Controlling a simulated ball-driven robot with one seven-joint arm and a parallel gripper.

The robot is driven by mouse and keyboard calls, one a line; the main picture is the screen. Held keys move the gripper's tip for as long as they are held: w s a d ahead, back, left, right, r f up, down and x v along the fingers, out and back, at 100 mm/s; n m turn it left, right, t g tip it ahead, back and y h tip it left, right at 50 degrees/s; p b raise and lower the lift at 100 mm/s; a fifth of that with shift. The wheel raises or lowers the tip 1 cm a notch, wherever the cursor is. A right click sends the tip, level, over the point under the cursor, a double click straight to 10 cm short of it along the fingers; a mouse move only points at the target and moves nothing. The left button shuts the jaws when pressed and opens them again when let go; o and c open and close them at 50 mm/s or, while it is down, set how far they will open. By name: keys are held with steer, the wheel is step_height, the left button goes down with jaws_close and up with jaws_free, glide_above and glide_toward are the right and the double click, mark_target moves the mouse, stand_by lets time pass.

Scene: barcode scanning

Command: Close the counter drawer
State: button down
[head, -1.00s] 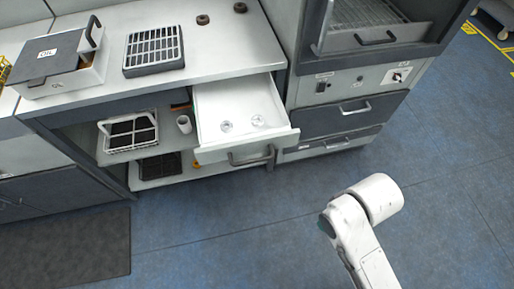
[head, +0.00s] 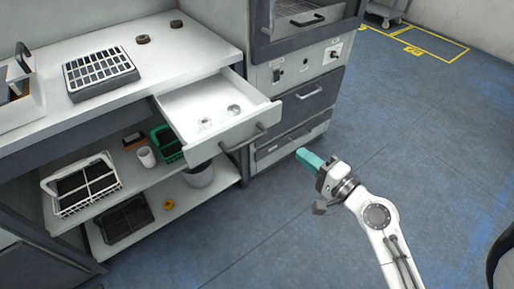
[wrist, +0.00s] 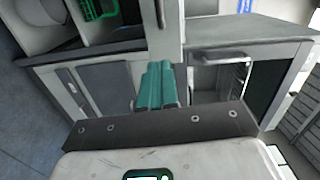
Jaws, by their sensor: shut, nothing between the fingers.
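The counter drawer (head: 222,137) is pulled out from under the white countertop. It is white inside, with a dark bar handle (head: 243,138) on its front. Two small round things (head: 233,109) lie in it. My gripper (head: 306,157) has teal fingers and is shut and empty. In the head view it is to the right of the drawer front and apart from it, over the floor. In the wrist view the teal fingers (wrist: 157,84) are together, with grey cabinet fronts beyond them.
The counter (head: 160,60) holds a dark rack (head: 100,72) and two small rings. The open shelves below hold a white wire basket (head: 82,187), a white cup (head: 147,156), a green basket (head: 166,143) and a pot (head: 198,174). An oven cabinet (head: 300,85) stands right of the drawer. The floor in front is clear.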

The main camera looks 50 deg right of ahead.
mark_target(225, 90)
steer(key=shift+m+h, duration=0.4)
steer(key=shift+m, duration=0.1)
steer(key=p+x, duration=0.1)
steer(key=x, duration=0.3)
steer(key=p+x, duration=0.1)
steer(key=x, duration=0.4)
steer(key=p+x, duration=0.1)
steer(key=x, duration=0.3)
steer(key=shift+w+d+r, duration=0.2)
steer(key=shift+w+r, duration=0.05)
steer(key=shift+r, duration=0.05)
steer(key=shift+w, duration=0.15)
steer(key=shift+w+d, duration=0.1)
steer(key=shift+w, duration=0.15)
steer(key=b+x, duration=0.4)
steer(key=x, duration=1.9)
steer(key=shift+w+r, duration=0.15)
steer(key=shift+r, duration=0.05)
steer(key=shift+w+r, duration=0.1)
steer(key=shift+w, duration=0.35)
steer(key=shift+w+r, duration=0.15)
steer(key=shift+r, duration=0.05)
